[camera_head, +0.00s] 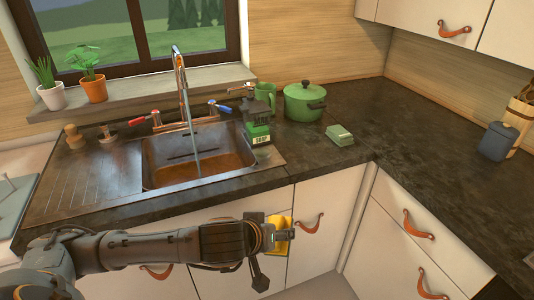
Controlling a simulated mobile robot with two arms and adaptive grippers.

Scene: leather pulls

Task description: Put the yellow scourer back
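The yellow scourer (284,222) is at the end of my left arm, in front of the white cabinet doors below the counter's front edge. My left gripper (281,236) appears shut on it, with dark finger parts covering some of it. A green sponge-like block (340,135) lies on the counter right of the sink. A soap bottle (257,122) stands at the sink's right back corner. My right gripper is not in view.
Water runs from the tap (181,85) into the sink (200,160). A green pot (304,102) and mug (266,94) stand behind it. A blue-grey jar (497,141) stands at the right. The dark counter (415,125) between pot and jar is clear.

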